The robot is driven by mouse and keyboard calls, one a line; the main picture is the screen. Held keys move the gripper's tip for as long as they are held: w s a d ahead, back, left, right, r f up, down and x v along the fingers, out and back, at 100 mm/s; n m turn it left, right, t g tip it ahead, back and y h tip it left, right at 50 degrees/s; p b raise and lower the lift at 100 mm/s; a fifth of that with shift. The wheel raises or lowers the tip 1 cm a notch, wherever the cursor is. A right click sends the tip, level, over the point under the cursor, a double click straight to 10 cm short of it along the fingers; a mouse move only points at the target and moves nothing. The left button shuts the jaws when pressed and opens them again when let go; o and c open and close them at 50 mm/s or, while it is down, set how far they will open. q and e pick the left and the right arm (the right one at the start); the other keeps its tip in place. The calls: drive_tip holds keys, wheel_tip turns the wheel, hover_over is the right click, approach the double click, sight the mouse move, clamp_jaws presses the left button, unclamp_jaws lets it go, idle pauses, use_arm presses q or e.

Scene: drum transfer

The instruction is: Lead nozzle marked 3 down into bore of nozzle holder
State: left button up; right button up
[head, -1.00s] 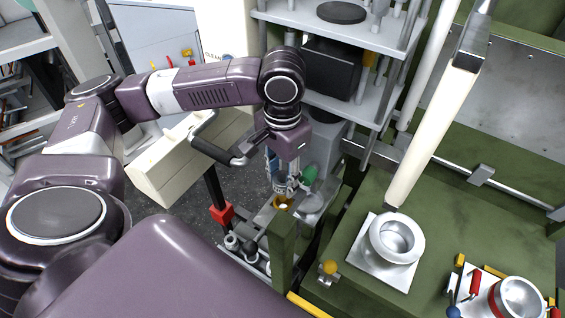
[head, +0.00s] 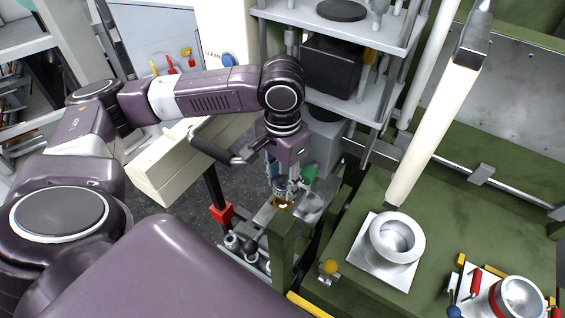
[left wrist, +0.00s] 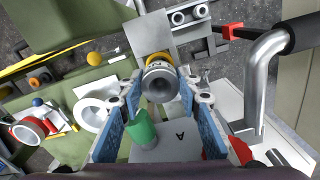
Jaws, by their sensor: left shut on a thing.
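My left gripper (head: 281,187) is shut on a grey metal nozzle (left wrist: 161,84), pointing down. In the left wrist view the blue-padded fingers (left wrist: 160,100) close around its sides, and its round hollow end faces the camera. No mark on it can be read. The nozzle holder (head: 284,204), a brass-yellow ring on top of a green post, is directly below the gripper. In the left wrist view its yellow rim (left wrist: 157,57) shows just behind the nozzle. Fingers and nozzle hide the bore, so I cannot tell how deep the nozzle sits. My right gripper is not in view.
A green-topped part (head: 309,174) stands close right of the gripper, also in the left wrist view (left wrist: 143,128). Several grey nozzles (head: 237,243) stand in a low rack to the left. A black-gripped metal handle (head: 217,150) is near my wrist.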

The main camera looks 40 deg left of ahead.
use_arm(q)
drive_tip(key=shift+f, duration=0.85)
drive_tip(key=shift+r, duration=0.15)
drive_tip(key=shift+r+p, duration=0.9)
drive_tip(key=shift+r, duration=0.45)
drive_tip(key=shift+f+b, duration=0.55)
drive_tip(key=shift+f, duration=0.95)
idle(0.6)
drive_tip(key=o, duration=1.3)
drive_tip(key=shift+r, duration=0.15)
wheel_tip(320, 180, up, 12)
drive_tip(key=shift+d+f, duration=0.1)
drive_tip(key=shift+f, duration=0.1)
